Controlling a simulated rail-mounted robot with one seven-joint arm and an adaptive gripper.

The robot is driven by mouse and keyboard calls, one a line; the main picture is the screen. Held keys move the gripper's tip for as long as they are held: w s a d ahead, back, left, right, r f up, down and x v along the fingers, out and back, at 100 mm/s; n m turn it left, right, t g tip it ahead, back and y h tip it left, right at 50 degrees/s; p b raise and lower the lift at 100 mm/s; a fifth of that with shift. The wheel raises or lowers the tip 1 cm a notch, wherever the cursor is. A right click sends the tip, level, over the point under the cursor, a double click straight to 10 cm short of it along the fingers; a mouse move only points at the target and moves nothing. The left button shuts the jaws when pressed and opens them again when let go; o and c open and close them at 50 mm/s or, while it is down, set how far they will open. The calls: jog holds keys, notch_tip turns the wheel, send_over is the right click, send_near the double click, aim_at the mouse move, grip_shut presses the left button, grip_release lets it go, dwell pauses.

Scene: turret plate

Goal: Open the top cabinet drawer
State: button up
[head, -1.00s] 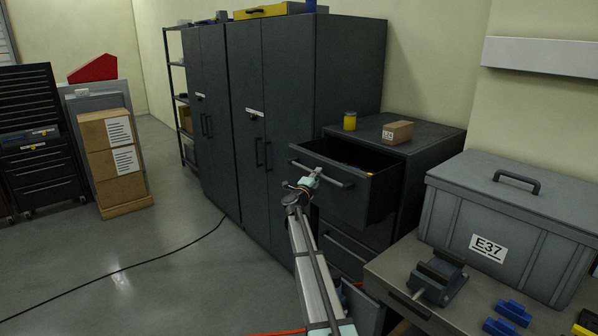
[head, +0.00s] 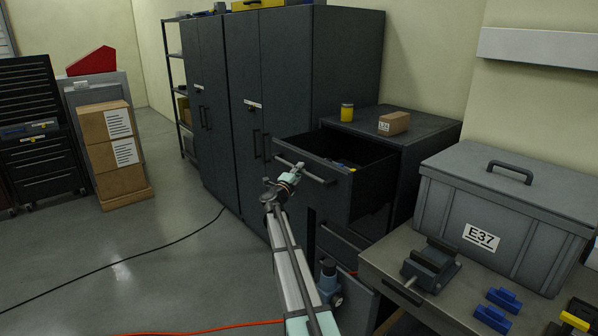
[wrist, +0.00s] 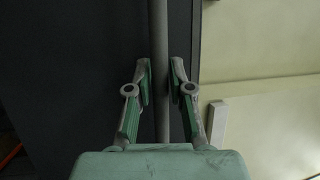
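The dark grey drawer cabinet (head: 432,130) stands right of the tall cabinets. Its top drawer (head: 335,192) is pulled well out, and small items show inside it. My gripper (head: 296,171) is at the left part of the drawer's bar handle (head: 318,179). In the wrist view the handle bar (wrist: 160,40) runs between the two finger pads of my gripper (wrist: 161,85), which sit close against it on both sides. The lower drawers are partly hidden by my arm and the open drawer.
At right, a workbench (head: 385,262) carries a grey E37 case (head: 505,205), a vise (head: 431,266) and blue blocks. Floor to the left is open, with a cable across it.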

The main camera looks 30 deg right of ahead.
jog(key=shift+o, duration=0.4)
jog(key=v, duration=1.2)
jog(key=shift+f, duration=0.1)
